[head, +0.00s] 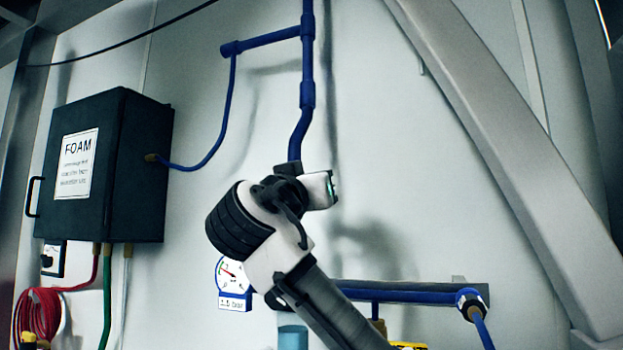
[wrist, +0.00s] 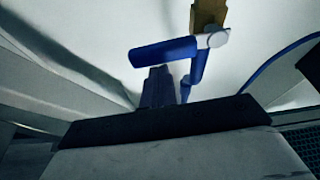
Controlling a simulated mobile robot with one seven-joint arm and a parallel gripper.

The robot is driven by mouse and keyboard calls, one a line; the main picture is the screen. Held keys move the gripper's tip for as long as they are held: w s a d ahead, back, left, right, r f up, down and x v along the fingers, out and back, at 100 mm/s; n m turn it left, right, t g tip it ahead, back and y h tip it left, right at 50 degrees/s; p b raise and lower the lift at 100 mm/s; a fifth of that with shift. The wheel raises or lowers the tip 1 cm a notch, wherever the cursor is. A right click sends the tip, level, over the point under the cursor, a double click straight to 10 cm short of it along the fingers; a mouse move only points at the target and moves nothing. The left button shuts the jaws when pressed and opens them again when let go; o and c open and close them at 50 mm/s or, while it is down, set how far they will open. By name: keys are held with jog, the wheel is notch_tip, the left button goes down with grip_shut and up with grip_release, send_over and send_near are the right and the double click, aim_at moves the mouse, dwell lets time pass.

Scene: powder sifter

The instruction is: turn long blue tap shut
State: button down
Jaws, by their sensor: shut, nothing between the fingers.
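The long blue tap handle (wrist: 165,53) shows in the wrist view, reaching left from a pale round pivot on a tan valve body (wrist: 208,16). A blue pipe (wrist: 197,70) runs beside it. My gripper (wrist: 158,78) is shut and empty, its dark fingers just below the handle in that view. I cannot tell whether the fingertips touch the handle. In the head view my wrist covers the lower end of the vertical blue pipe (head: 307,60), and the tap is hidden behind it.
A dark FOAM box (head: 110,170) hangs on the wall at left, above a red hose coil (head: 38,318). A gauge (head: 233,275) sits just behind my arm. A horizontal blue pipe (head: 415,293) runs at lower right. A grey diagonal beam (head: 510,170) crosses the right side.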

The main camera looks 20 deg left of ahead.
jog(key=shift+d+f+m+h+b, duration=0.1)
jog(key=shift+f+m+h+b, duration=0.5)
jog(key=shift+f+m+b, duration=0.45)
jog(key=shift+r, duration=0.2)
